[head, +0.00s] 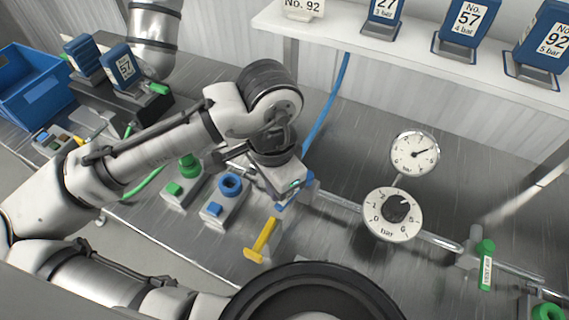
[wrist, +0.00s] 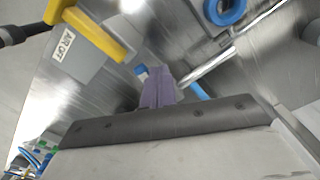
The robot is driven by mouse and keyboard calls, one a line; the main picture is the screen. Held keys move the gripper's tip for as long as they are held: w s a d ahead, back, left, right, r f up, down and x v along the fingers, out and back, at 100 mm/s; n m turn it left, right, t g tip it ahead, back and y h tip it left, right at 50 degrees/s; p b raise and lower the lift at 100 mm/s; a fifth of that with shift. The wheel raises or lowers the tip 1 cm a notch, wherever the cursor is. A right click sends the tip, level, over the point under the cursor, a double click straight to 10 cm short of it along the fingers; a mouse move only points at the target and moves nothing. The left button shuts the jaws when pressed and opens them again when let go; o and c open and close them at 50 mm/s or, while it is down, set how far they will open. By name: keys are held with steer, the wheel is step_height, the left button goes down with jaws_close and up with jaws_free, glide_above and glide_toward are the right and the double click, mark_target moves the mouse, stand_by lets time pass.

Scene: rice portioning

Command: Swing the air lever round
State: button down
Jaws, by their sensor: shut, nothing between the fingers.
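The yellow air lever (head: 262,240) sits on the metal bench just in front of my gripper in the head view. It also shows at the upper left of the wrist view (wrist: 92,30), beside a grey plate with an "AIR OFF" label (wrist: 62,46). My gripper (head: 281,206) points down above the bench, just behind the lever's upper end. In the wrist view its fingers (wrist: 157,88) are together with nothing between them, and they are apart from the yellow bar. The head view does not clearly show how high the fingertips are.
A pipe (head: 335,201) runs right from beside my gripper to a regulator dial (head: 378,228), with a pressure gauge (head: 402,166) behind it. A green vent-air handle (head: 487,262) is further right. Blue (head: 213,211) and green (head: 174,188) ring fixtures stand left of my gripper.

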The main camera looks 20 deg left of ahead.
steer(key=shift+s+d+f+b, duration=0.2)
steer(key=shift+d+b, duration=0.15)
steer(key=shift+b, duration=0.4)
steer(key=shift+s+d+f+b, duration=0.1)
steer(key=shift+s+d+b, duration=0.15)
steer(key=shift+b, duration=0.5)
step_height(320, 180, up, 8)
steer(key=a+p, duration=0.1)
steer(key=p, duration=0.6)
steer(key=shift+w+f, duration=0.2)
steer(key=shift+a, duration=0.1)
steer(key=shift+s+f, duration=0.1)
